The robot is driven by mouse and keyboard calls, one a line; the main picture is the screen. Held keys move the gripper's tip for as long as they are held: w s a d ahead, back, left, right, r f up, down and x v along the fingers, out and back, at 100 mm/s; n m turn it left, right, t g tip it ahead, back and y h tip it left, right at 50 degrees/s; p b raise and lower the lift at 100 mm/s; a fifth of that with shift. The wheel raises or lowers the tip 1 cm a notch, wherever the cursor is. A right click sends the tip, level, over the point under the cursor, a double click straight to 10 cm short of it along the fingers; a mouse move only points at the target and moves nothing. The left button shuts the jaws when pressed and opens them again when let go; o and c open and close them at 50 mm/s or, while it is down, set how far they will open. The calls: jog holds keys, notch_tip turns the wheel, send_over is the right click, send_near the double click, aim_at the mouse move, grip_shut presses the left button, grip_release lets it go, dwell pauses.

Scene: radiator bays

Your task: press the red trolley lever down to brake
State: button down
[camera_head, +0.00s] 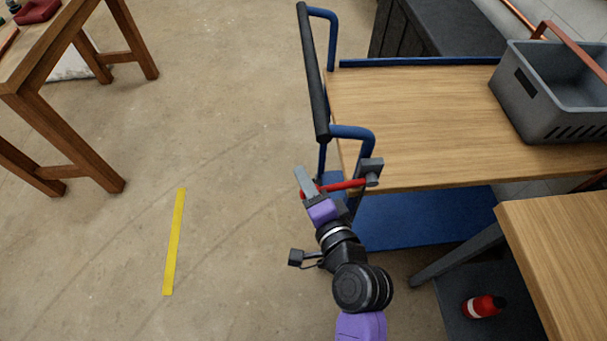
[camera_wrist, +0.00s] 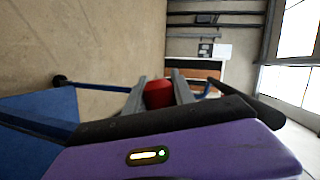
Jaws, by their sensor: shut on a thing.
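The red trolley lever (camera_head: 347,185) sticks out to the left from a grey block (camera_head: 370,171) at the near left corner of the trolley (camera_head: 420,125). It looks roughly level, with a slight tilt. My gripper (camera_head: 304,187) is at the lever's outer end, with its fingers around it. In the wrist view, the lever's red end (camera_wrist: 158,94) sits between the two grey fingers of my gripper (camera_wrist: 159,97), which are shut on it. The fingers partly hide the lever's end in the head view.
The trolley's black push handle (camera_head: 313,75) rises just beyond my gripper. A grey crate (camera_head: 540,100) stands on the trolley top. A wooden bench (camera_head: 565,250) is close at the right, with a red bottle (camera_head: 483,306) below it. Floor with a yellow strip (camera_head: 174,240) is clear at left.

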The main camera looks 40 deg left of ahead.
jog(key=shift+w+d+f+n+h, duration=0.15)
jog(key=shift+f+n, duration=0.25)
jog(key=shift+f, duration=0.2)
jog(key=shift+w+d+f+n+h, duration=0.15)
jog(key=shift+f+n, duration=0.25)
jog(key=shift+f, duration=0.2)
jog(key=shift+f+t, duration=0.1)
jog(key=shift+t, duration=0.2)
jog(key=c, duration=1.3)
grip_release()
jog(key=v, duration=0.8)
jog(key=shift+w+b, duration=0.1)
jog(key=shift+b, duration=0.3)
